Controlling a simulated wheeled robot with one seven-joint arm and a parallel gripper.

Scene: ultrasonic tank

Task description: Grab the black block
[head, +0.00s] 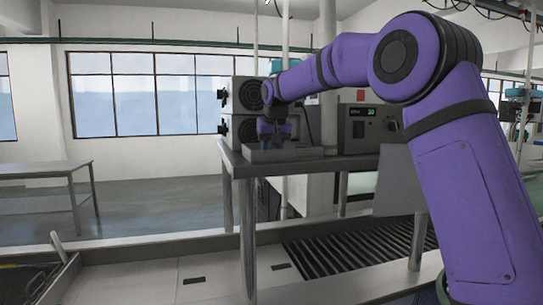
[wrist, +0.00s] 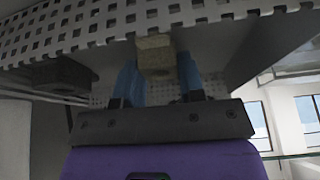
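My gripper (wrist: 158,72) shows in the wrist view with two blue fingers set apart. A beige-grey block (wrist: 154,57) lies between or just beyond the fingertips. A narrow gap shows at the right finger; I cannot tell whether the left one touches. A darker block (wrist: 58,73) sits to the left, outside the fingers, and may be the black block; its colour is hard to judge in shadow. In the head view my gripper (head: 273,140) points down into a grey tray (head: 285,155) on the metal table; the blocks cannot be made out there.
The tray's perforated surface (wrist: 200,14) fills the top of the wrist view. In the head view, stacked grey boxes with fans (head: 240,95) and a control unit (head: 368,125) stand close behind the tray. The metal table (head: 330,165) is crowded. Another table (head: 40,170) stands far left.

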